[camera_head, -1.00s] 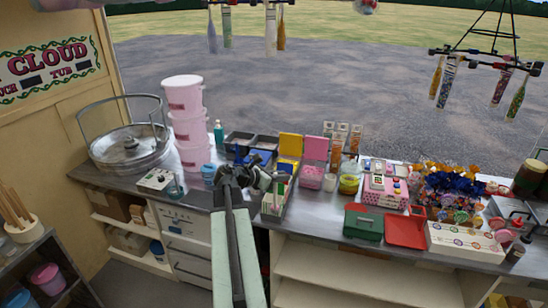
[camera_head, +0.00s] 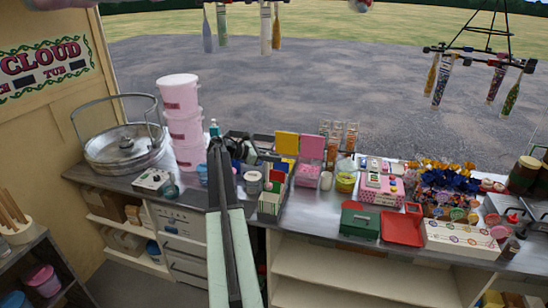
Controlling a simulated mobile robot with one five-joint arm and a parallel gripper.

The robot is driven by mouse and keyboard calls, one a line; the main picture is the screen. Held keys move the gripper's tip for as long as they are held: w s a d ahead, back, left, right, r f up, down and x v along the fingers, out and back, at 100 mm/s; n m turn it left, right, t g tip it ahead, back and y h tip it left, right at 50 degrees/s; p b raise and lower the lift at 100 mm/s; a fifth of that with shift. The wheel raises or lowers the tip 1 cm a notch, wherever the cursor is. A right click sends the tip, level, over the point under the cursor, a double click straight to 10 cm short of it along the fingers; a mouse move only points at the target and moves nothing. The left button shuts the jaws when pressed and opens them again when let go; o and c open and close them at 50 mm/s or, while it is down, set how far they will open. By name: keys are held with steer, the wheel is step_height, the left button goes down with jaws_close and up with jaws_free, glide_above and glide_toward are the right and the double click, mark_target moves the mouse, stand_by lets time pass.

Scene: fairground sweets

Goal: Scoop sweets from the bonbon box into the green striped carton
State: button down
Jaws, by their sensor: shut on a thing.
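I cannot tell for sure which is the bonbon box. My gripper (camera_head: 221,150) is at the dark far end of my arm, over the counter left of the striped carton. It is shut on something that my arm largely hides.
A stack of pink tubs (camera_head: 183,130) and a round metal machine (camera_head: 125,147) stand on the left. A grey cylinder (camera_head: 253,183) is right beside my arm. A green box (camera_head: 359,221) and a red tray (camera_head: 402,229) lie at the front right, with bare counter (camera_head: 310,212) left of them.

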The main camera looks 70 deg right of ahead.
steer(key=s+a+f+m+t+h+b, duration=0.1)
steer(key=s+a+f+m+b, duration=0.3)
steer(key=b, duration=0.5)
steer(key=s+a+f+m+t+h+b, duration=0.1)
steer(key=s+a+f+m+h+b, duration=0.3)
steer(key=f+b, duration=0.5)
steer(key=shift+s+a+m+b, duration=0.25)
steer(key=shift+a+m+b, duration=0.15)
steer(key=shift+a+m, duration=0.65)
steer(key=shift+a+h, duration=0.1)
steer(key=shift+h, duration=0.2)
steer(key=w+d+r+n+y+p, duration=0.1)
steer(key=w+d+r+n+p, duration=0.1)
steer(key=r+p, duration=0.3)
steer(key=w+d+r+n+y+p, duration=0.2)
steer(key=d+r+n+p, duration=0.1)
steer(key=p, duration=0.6)
steer(key=shift+w+r+n+y+p, duration=0.2)
steer(key=shift+r+n+y+p, duration=0.15)
steer(key=shift+r+n, duration=0.45)
steer(key=shift+d+r, duration=0.1)
